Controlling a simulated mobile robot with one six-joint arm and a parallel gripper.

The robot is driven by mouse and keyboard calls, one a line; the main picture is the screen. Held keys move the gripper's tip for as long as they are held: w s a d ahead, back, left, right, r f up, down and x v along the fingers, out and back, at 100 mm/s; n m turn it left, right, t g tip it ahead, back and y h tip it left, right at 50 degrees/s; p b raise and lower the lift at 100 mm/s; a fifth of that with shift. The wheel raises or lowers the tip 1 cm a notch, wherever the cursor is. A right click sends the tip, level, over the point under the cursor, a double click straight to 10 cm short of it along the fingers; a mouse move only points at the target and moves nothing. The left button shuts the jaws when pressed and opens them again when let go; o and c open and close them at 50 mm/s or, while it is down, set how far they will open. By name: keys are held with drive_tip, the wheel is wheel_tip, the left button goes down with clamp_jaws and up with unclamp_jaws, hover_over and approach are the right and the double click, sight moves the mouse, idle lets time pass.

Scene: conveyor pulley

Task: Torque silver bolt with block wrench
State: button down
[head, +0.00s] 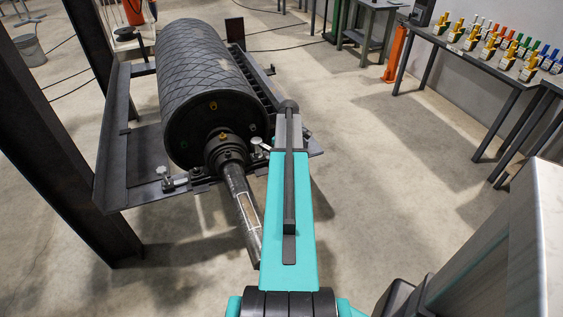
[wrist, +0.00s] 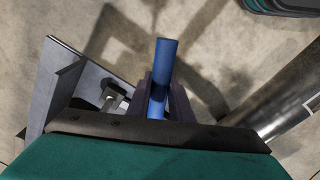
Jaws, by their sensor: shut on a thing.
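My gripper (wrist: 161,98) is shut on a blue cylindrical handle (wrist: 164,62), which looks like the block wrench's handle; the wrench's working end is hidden. In the head view my arm covers the gripper. A silver bolt (head: 257,143) stands on the frame beside the pulley shaft, just left of my arm. Another silver bolt (head: 162,172) sits at the left front of the frame. In the wrist view a silver bolt-like part (wrist: 115,97) shows left of the handle, apart from it. I cannot tell whether the wrench touches a bolt.
The black pulley drum (head: 205,85) lies on a dark steel frame (head: 125,160). Its shaft (head: 241,205) sticks out toward me, left of my arm. A table (head: 480,62) at the right carries several block tools with coloured handles. Floor between frame and table is clear.

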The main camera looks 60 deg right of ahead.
drive_tip(key=shift+d, duration=0.35)
drive_tip(key=shift+f, duration=1.55)
idle(1.4)
drive_tip(key=shift+a, duration=0.1)
drive_tip(key=w+a+m, duration=0.5)
drive_tip(key=a+m, duration=0.2)
drive_tip(key=a, duration=0.3)
drive_tip(key=shift+w+a+m, duration=0.15)
drive_tip(key=shift+a+m, duration=0.1)
drive_tip(key=shift+m, duration=0.15)
drive_tip(key=shift+r, duration=0.5)
idle(0.9)
